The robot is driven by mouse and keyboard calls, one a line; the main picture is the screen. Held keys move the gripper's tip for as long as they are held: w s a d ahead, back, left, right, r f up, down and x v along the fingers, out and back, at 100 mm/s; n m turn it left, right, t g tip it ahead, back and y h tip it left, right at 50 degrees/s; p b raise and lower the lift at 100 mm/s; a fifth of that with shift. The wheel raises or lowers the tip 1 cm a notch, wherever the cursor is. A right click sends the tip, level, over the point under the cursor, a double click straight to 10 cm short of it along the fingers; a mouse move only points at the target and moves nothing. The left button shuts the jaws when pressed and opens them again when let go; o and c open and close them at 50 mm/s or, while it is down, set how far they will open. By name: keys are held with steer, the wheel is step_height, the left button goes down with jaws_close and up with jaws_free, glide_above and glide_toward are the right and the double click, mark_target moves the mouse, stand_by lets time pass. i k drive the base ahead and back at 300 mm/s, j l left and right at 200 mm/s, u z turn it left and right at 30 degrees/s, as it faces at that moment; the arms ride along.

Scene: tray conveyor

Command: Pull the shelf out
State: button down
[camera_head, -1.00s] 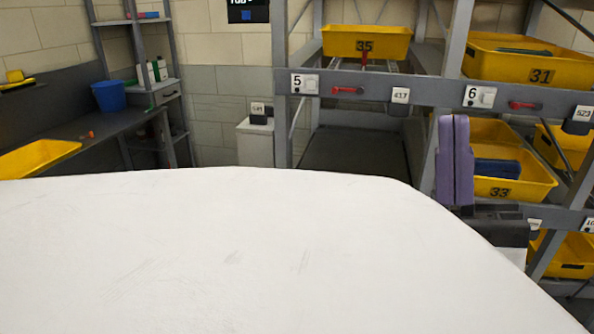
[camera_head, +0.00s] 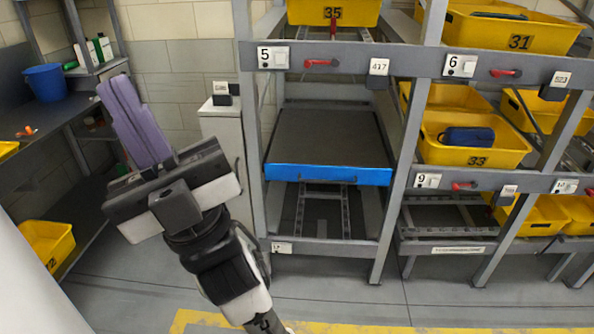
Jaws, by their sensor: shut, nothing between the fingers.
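The shelf is a dark flat tray with a blue front edge (camera_head: 328,174), pushed into the left bay of the grey rack, under the beam marked 5. A small dark slot or handle shows on its blue front. My gripper (camera_head: 122,100) is at the left of the view, well apart from the shelf, with its purple fingers pointing up and left. The fingers are shut together with nothing between them.
Yellow bins stand in the rack, among them bin 35 (camera_head: 333,13), bin 31 (camera_head: 515,28) and bin 33 (camera_head: 475,150). A white cabinet (camera_head: 224,135) stands left of the bay. A blue bucket (camera_head: 45,83) is on the left workbench. The floor before the rack is clear.

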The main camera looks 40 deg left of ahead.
mark_target(317, 143)
steer(key=u, duration=0.85)
steer(key=i+l+z, duration=0.2)
steer(key=i, duration=0.15)
steer(key=i+l+z, duration=0.2)
steer(key=i, duration=0.15)
